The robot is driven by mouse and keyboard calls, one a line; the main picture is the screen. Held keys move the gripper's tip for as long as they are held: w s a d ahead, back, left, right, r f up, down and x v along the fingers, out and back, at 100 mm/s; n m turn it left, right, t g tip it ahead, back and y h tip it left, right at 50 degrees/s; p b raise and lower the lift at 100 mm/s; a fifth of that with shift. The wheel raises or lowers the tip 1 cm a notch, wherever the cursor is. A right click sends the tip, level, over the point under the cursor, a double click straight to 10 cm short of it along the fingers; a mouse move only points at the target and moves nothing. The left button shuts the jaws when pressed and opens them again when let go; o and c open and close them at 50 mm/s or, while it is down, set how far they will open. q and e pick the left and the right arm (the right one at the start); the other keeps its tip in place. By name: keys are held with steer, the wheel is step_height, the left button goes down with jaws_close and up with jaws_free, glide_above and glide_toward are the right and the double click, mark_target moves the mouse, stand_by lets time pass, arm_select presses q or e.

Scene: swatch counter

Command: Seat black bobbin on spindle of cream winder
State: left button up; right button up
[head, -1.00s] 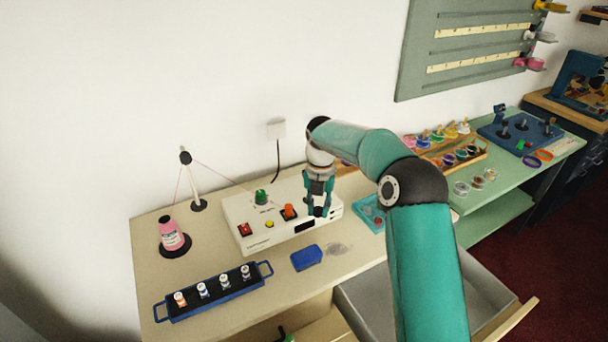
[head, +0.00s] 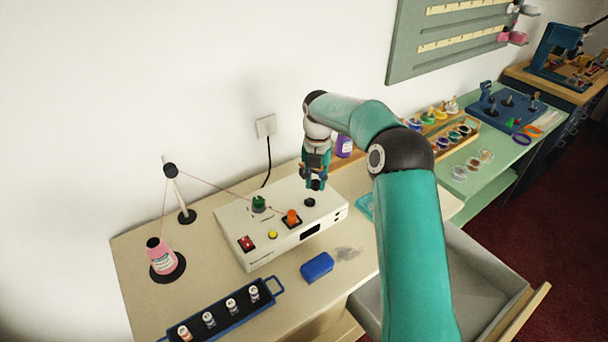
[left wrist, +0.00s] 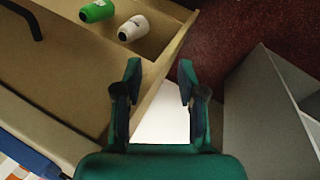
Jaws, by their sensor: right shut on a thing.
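The cream winder (head: 265,238) stands on the counter in the head view, with a green knob, an orange part, a red switch and a yellow button. A small black round part (head: 310,202) shows on its top at the right; I cannot tell whether this is the spindle. My right gripper (head: 316,184) points down just above and behind that part, shut on a small dark thing (head: 316,186), likely the black bobbin. Its fingers mostly hide it. A gap seems to show between it and the winder. My left gripper (left wrist: 160,78) is open and empty in the left wrist view.
A thread stand with a pink cone (head: 161,256) is left of the winder. A blue rack (head: 262,307) of spools and a blue block (head: 317,267) lie in front. In the left wrist view, a drawer holds green (left wrist: 97,11) and white (left wrist: 133,28) spools.

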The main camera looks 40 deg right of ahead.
steer(key=shift+f, duration=0.2)
steer(key=shift+w+a+f, duration=0.15)
steer(key=shift+w+a, duration=0.1)
steer(key=shift+w+a+f+b, duration=0.2)
steer(key=shift+w+f+b, duration=0.2)
steer(key=shift+b, duration=0.25)
steer(key=shift+s+f+b, duration=0.15)
steer(key=shift+f+b, duration=0.4)
steer(key=shift+b, duration=0.1)
steer(key=shift+f+b, duration=0.6)
steer(key=shift+f, duration=0.05)
steer(key=shift+f+b, duration=0.45)
steer(key=shift+f, duration=0.5)
steer(key=o, duration=0.8)
